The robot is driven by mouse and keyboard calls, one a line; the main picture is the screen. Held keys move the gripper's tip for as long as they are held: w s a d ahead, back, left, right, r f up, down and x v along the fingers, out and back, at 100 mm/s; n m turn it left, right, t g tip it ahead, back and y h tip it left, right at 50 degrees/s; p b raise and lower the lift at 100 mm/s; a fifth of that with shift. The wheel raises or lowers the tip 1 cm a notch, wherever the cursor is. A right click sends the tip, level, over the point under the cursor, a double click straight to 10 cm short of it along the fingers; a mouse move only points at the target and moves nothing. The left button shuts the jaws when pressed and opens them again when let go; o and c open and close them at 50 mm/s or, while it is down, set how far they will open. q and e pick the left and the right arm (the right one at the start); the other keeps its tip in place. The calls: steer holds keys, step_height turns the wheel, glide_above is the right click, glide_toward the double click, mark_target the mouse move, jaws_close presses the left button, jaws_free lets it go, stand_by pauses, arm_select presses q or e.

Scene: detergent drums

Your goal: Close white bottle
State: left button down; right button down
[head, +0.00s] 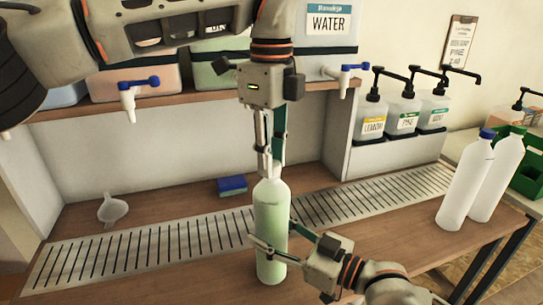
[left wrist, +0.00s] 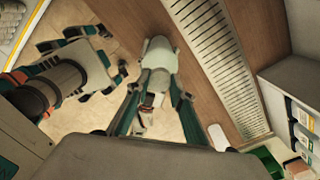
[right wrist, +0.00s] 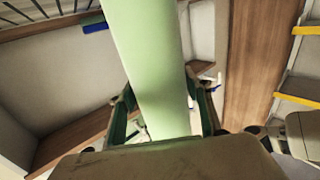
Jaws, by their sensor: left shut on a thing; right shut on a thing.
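The white bottle (head: 271,225), tinted pale green by its contents, stands upright at the counter's front, below the drip grate. My right gripper (head: 268,248) is shut around its lower body from the right. The right wrist view shows the bottle (right wrist: 148,60) between the fingers. My left gripper (head: 270,168) points straight down at the bottle's top, its fingers closed in on something there. The fingers hide the bottle's mouth and any cap, so I cannot tell how a cap sits. The left wrist view shows the bottle (left wrist: 160,58) just beyond the left fingers.
Two white bottles (head: 466,185) stand at the right counter end; the nearer has a blue cap. A funnel (head: 112,210) and a blue sponge (head: 232,186) lie behind the grate (head: 140,258). Pump dispensers (head: 403,117) and tapped drums stand behind.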

arm_select(q)
steer(key=m, duration=0.7)
steer(key=shift+m, duration=0.3)
steer(key=m, duration=1)
steer(key=shift+m, duration=0.3)
steer(key=m, duration=0.3)
steer(key=shift+m, duration=0.4)
steer(key=m, duration=0.7)
steer(key=shift+f, duration=0.1)
steer(key=c, duration=1.7)
jaws_free()
step_height(320, 180, up, 12)
steer(key=shift+r, duration=0.1)
